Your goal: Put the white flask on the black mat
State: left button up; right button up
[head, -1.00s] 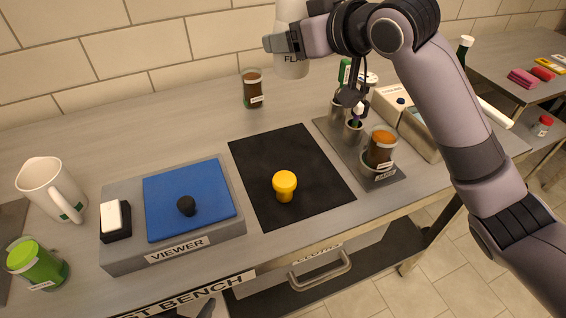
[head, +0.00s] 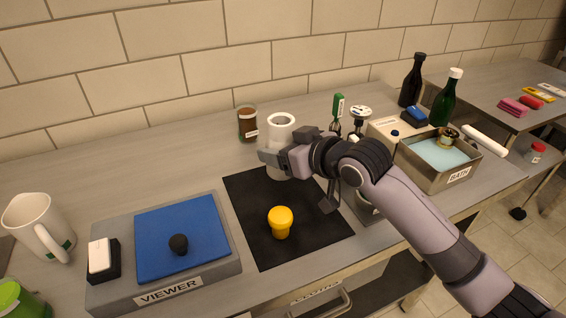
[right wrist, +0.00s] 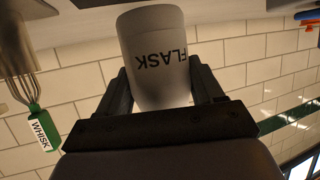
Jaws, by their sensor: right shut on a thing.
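The white flask (head: 281,128) is upright in my right gripper (head: 275,160), at the back of the black mat (head: 308,246) in the head view. The gripper's fingers are shut around the flask's body. In the right wrist view the flask (right wrist: 155,40) shows its FLASK label upside down, between the two fingers (right wrist: 165,88). The flask's lower end is partly hidden by the gripper, and I cannot tell whether it touches the mat. My left gripper is out of view.
A yellow knob-shaped piece (head: 281,222) stands on the mat. A brown jar (head: 247,124) stands behind the mat. The viewer box (head: 215,275) is to the left. A whisk (head: 336,115) and a metal bath (head: 440,165) are to the right.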

jog(key=shift+f, duration=1.8)
jog(key=shift+f, duration=0.1)
jog(key=o, duration=1.2)
jog(key=shift+f, duration=0.1)
jog(key=shift+r, duration=0.25)
jog(key=v, duration=1.2)
jog(key=shift+s+a, duration=0.1)
